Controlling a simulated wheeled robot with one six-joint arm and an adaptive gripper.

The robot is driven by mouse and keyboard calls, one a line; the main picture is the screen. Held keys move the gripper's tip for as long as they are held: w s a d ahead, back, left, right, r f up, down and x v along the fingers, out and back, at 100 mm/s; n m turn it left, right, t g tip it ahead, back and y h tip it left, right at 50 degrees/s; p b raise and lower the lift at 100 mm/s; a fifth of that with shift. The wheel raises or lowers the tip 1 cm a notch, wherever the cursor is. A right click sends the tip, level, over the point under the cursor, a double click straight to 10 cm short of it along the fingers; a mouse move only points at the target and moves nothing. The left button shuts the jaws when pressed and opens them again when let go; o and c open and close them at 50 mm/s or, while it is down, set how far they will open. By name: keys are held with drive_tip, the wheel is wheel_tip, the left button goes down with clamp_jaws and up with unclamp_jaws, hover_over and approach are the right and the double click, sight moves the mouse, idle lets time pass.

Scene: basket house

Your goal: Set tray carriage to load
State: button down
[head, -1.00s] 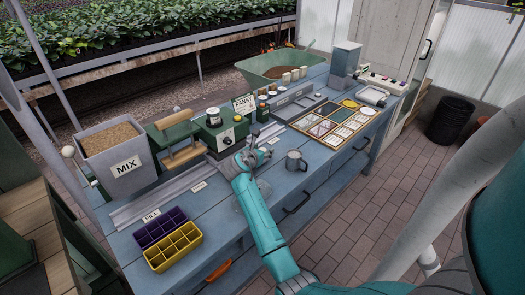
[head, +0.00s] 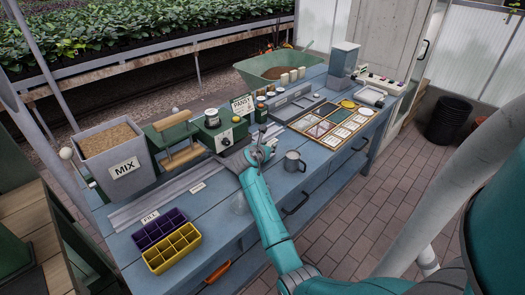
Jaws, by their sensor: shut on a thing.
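A grey rail (head: 160,196) runs along the blue bench, with a FILL label (head: 150,217) at its near left end and another small label (head: 197,188), too small to read, further along. My gripper (head: 260,149) is low over the rail, right of the green dial box. It is shut on a small part that seems to belong to the tray carriage (head: 234,159), a flat grey piece at the rail. The fingers and my wrist hide most of the grip and part of the carriage.
A purple cell tray (head: 160,229) and a yellow cell tray (head: 173,249) sit at the front left. A MIX bin (head: 118,152) stands behind the rail. A metal mug (head: 293,161) is just right of my gripper. A framed seed tray (head: 335,122) lies further right.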

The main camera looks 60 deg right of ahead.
drive_tip(key=s+d, duration=0.1)
drive_tip(key=d, duration=0.4)
drive_tip(key=s+d, duration=0.1)
drive_tip(key=d, duration=0.5)
drive_tip(key=s+d, duration=0.2)
drive_tip(key=d, duration=0.4)
drive_tip(key=shift+s, duration=0.1)
drive_tip(key=c, duration=0.8)
unclamp_jaws()
drive_tip(key=shift+d, duration=0.1)
drive_tip(key=shift+a, duration=0.2)
drive_tip(key=shift+a+r, duration=0.1)
drive_tip(key=shift+a, duration=0.15)
drive_tip(key=v, duration=1.1)
drive_tip(key=shift+r, duration=0.1)
